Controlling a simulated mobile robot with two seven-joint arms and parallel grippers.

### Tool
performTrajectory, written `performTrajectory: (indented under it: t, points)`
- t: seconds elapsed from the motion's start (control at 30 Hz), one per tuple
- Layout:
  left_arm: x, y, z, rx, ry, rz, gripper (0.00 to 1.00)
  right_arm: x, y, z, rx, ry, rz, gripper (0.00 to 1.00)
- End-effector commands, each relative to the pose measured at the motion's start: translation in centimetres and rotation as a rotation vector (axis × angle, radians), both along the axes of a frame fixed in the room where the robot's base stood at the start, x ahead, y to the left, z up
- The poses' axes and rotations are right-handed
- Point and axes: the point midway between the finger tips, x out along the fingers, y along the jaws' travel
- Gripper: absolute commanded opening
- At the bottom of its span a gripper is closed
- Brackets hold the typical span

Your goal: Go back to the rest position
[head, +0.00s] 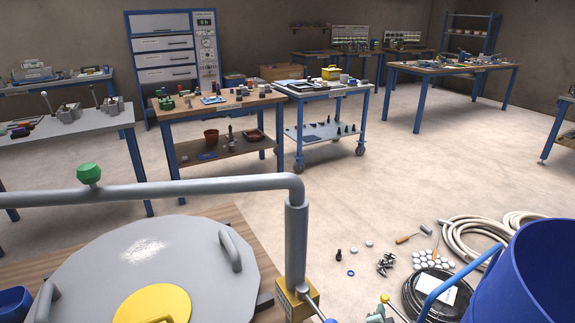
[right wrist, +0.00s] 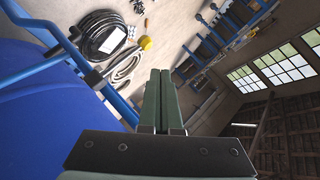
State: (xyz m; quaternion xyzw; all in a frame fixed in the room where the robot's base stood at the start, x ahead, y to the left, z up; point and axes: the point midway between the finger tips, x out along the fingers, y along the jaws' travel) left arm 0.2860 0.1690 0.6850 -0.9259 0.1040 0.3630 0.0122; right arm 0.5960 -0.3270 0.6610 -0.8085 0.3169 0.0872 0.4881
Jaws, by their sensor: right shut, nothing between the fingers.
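My right gripper (right wrist: 158,100) shows in the right wrist view. Its two green-grey fingers are together, with nothing between them. It is beside a large blue drum (right wrist: 40,105), which lies to the left in that view. I cannot clearly make out the right gripper in the head view. My left gripper is in neither view. In the head view, a round grey lid (head: 90,270) with a yellow centre (head: 153,304) sits at the lower left, under a grey pipe (head: 200,187) with a green knob (head: 88,173).
The blue drum (head: 530,270) stands at the lower right in the head view. Coiled hoses (head: 478,238), a black coil (head: 418,296) and small parts lie on the floor beside it. Workbenches (head: 215,108) and a wheeled cart (head: 325,88) stand behind. The middle floor is clear.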

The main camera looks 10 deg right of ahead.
Motion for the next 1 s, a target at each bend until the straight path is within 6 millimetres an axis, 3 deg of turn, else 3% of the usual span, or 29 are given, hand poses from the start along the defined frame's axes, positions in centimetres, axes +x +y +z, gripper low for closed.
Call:
performTrajectory:
  t: [0.13, 0.27, 0.57, 0.8, 1.0]
  points:
    - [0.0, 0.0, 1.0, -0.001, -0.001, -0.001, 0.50, -2.7, -0.2, 0.2, -0.131, 0.012, 0.164, 0.00]
    - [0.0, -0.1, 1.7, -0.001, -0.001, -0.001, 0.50, -6.0, 1.5, 0.6, -0.270, 0.048, 0.373, 0.00]
    - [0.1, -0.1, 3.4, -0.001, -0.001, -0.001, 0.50, -17.3, 8.8, 1.9, -0.534, 0.196, 0.845, 0.00]
    - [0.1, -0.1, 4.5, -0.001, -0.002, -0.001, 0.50, -26.9, 14.0, 4.9, -0.679, 0.313, 1.121, 0.00]
    - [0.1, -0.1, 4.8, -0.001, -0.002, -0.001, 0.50, -30.6, 15.7, 6.9, -0.733, 0.359, 1.212, 0.00]
